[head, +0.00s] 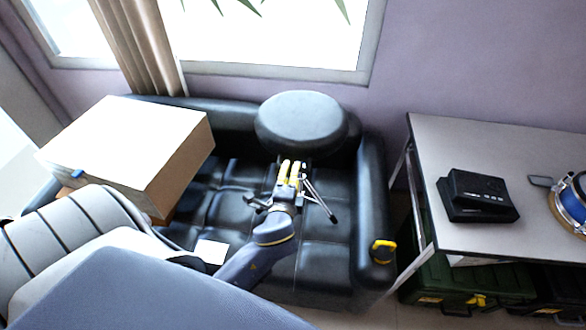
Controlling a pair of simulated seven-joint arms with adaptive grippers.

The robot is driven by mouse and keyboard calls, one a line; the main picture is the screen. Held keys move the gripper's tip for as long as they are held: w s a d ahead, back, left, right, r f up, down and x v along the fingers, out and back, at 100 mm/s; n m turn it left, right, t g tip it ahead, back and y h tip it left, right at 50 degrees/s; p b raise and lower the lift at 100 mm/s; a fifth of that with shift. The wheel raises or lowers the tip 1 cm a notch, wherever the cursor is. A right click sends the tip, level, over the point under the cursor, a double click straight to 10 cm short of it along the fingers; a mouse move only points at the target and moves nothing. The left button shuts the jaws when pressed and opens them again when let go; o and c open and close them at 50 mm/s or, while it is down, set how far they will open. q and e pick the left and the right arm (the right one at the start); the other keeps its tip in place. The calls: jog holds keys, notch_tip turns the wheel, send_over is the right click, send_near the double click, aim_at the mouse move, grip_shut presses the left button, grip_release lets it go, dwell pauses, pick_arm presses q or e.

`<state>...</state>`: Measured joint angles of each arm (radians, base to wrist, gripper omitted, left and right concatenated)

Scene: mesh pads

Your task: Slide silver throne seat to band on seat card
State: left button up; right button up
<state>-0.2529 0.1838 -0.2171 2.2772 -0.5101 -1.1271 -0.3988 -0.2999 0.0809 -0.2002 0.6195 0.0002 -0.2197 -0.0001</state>
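A throne with a round black seat (301,121) stands on the black sofa, with thin silver legs (320,200) spread below it. No separate silver seat is distinguishable. My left gripper (291,172), with yellow fingers, is just in front of and below the seat's near edge, among the legs. The fingers look close together, but I cannot tell whether they touch or hold the throne's post. A small white card (210,251) lies flat on the sofa's front edge, left of my forearm. No band is clearly visible on it. My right gripper is not in view.
A large carton (125,150) sits on the left of the sofa (225,190). A yellow-and-black tape measure (383,251) is on the right armrest. The table (480,140) at right holds a black device (478,195) and a round drum-like object (572,203).

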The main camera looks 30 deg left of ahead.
pick_arm(q)
jog(key=v, duration=0.8)
jog(key=shift+s, duration=0.2)
jog(key=shift+d+r, duration=0.15)
